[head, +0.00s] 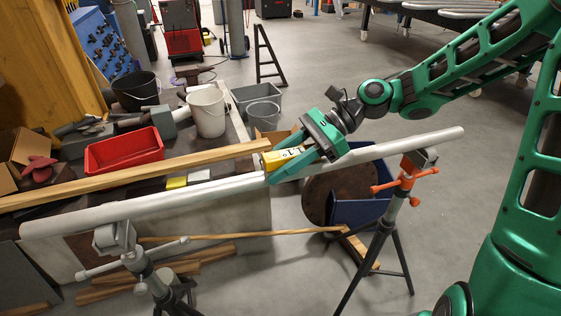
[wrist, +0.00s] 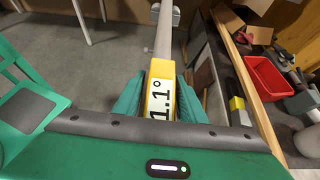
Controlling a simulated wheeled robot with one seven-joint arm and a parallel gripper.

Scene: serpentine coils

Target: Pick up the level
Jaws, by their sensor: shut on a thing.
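The level (head: 284,157) is a small yellow block with a white face. In the wrist view the level (wrist: 161,97) shows the reading 1.1°. My gripper (head: 282,168) is green and shut on the level, with one finger on each side of it; the fingers also show in the wrist view (wrist: 160,95). The level is at a long grey pipe (head: 140,207), near its middle. I cannot tell whether the level touches the pipe.
The pipe rests on a grey stand (head: 115,240) at left and an orange-topped stand (head: 401,180) at right. A wooden beam (head: 150,173) runs close behind the pipe. A red bin (head: 123,150), a white bucket (head: 207,111) and a blue bin (head: 362,208) are nearby.

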